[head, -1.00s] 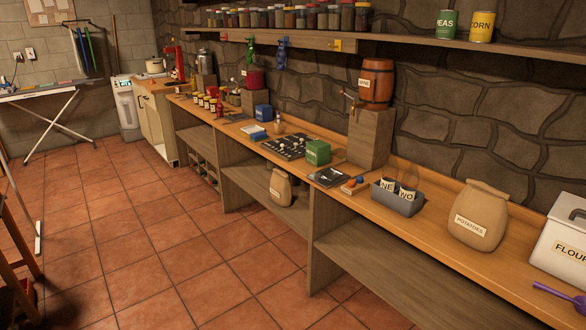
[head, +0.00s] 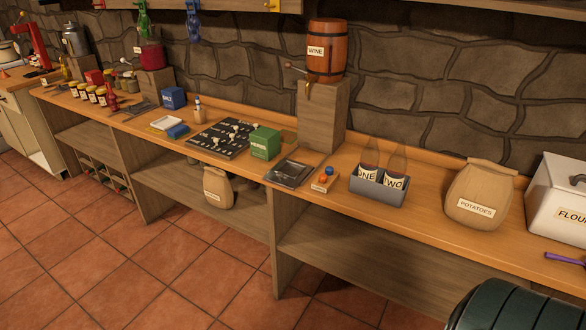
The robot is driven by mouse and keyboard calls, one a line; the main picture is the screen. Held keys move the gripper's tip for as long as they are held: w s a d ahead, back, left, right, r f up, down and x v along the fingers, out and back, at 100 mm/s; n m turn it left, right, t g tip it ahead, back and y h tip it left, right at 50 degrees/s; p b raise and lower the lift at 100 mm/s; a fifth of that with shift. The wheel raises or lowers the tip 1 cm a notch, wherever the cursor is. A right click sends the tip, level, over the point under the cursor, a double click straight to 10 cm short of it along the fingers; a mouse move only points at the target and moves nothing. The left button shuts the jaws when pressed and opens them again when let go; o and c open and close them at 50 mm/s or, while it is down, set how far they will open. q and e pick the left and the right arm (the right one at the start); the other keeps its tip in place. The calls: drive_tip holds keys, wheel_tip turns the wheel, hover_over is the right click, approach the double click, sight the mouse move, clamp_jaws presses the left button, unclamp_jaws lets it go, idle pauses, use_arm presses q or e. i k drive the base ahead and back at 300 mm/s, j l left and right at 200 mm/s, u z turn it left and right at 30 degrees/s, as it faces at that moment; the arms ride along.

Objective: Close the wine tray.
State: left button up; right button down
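No tray labelled as a wine tray shows. A low wooden rack (head: 105,182) with dark bottle ends sits under the counter at the left; I cannot tell whether any part of it is pulled out. On the counter, a grey open holder (head: 378,192) carries two bottles, labelled ONE (head: 367,172) and TWO (head: 396,180). A small wooden barrel (head: 327,50) labelled WINE stands on a wooden block, with a tap at its lower left. Neither of my grippers is in view.
The wooden counter (head: 430,232) runs along the stone wall. A brown sack (head: 218,188) sits on the lower shelf. The tiled floor is clear at the left.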

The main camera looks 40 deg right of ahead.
sight(288, 174)
drive_tip(key=i+j+z, duration=0.1)
drive_tip(key=i+z, duration=0.3)
drive_tip(key=i+j+z, duration=0.2)
drive_tip(key=i+z, duration=0.2)
drive_tip(key=i+j+z, duration=0.35)
drive_tip(key=k, duration=0.05)
